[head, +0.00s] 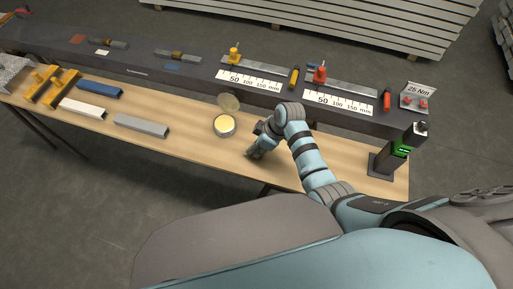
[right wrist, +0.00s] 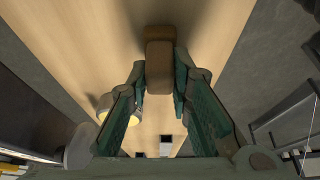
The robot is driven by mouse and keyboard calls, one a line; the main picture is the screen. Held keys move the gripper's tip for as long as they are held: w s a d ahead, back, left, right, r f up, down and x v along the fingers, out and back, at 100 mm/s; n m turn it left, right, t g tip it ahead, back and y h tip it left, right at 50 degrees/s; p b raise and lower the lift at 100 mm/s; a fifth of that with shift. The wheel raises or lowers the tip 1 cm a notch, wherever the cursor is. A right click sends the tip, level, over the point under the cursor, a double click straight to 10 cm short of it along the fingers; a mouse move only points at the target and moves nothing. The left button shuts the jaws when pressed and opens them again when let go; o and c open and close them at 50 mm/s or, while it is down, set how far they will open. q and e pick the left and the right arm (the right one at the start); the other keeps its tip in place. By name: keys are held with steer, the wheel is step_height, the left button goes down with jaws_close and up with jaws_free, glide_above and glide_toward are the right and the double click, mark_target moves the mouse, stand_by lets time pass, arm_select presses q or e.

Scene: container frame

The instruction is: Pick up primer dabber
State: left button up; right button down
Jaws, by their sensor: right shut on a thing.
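The primer dabber (right wrist: 160,62) shows in the right wrist view as a brown block with a darker, wider far end. My right gripper (right wrist: 159,85) is shut on it, with one green-sided finger on each side. In the head view my right gripper (head: 254,153) is low over the wooden bench top, just right of an open round tin. The dabber cannot be made out there. I cannot tell whether it touches the bench. My left gripper is not in view.
The open tin (head: 224,126) holds pale yellow stuff, its lid (head: 229,102) behind it. A grey bar (head: 141,125), white bar (head: 82,108) and blue bar (head: 99,88) lie left. A dark post with a green display (head: 403,150) stands right. A dark raised beam (head: 190,78) runs behind.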

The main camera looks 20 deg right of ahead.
step_height(320, 180, up, 20)
steer(key=p, duration=0.3)
